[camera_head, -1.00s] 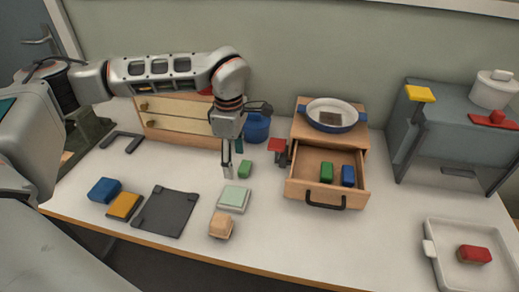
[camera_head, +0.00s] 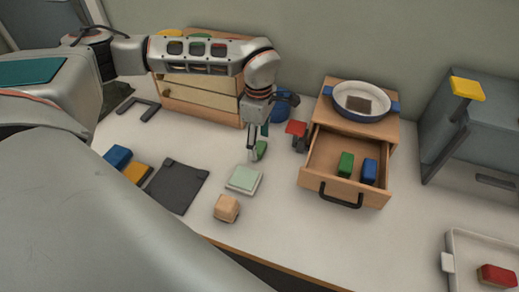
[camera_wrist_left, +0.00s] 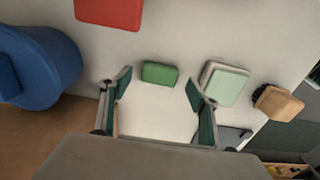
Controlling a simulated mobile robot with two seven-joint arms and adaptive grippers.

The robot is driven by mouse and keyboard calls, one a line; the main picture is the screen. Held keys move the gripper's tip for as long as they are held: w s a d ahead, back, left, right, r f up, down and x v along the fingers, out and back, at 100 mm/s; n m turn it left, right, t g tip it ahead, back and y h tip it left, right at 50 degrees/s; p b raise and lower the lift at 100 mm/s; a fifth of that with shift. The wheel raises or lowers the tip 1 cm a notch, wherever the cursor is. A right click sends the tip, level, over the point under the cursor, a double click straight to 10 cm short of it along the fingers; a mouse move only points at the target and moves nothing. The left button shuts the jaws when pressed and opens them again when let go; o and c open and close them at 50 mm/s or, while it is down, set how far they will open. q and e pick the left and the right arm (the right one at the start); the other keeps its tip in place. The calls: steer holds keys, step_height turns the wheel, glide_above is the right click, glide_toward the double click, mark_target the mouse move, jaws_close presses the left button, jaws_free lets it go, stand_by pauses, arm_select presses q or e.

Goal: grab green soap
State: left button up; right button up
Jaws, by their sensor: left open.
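A small green soap (camera_head: 261,151) lies on the white table, partly hidden behind my left gripper's fingers in the head view. In the left wrist view the green soap (camera_wrist_left: 159,73) lies just past the opening between the fingertips, nearly centred. My left gripper (camera_head: 257,147) points down at it from above. In the wrist view the left gripper (camera_wrist_left: 158,88) has its fingers spread and empty. A similar green block (camera_head: 345,164) stands in the open drawer. My right gripper is not in view.
A pale green sponge-like block (camera_head: 244,179) and a tan block (camera_head: 227,208) lie in front of the soap. A red-topped object (camera_head: 296,129) stands right, near the open drawer (camera_head: 325,191). A blue pot (camera_head: 281,108) is behind. A dark mat (camera_head: 176,186) lies left.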

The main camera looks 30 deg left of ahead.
arm_select(q)
steer(key=shift+f, duration=0.65)
steer(key=shift+c, duration=0.7)
steer(key=c, duration=1)
steer(key=shift+r, duration=0.15)
steer(key=shift+c, duration=0.2)
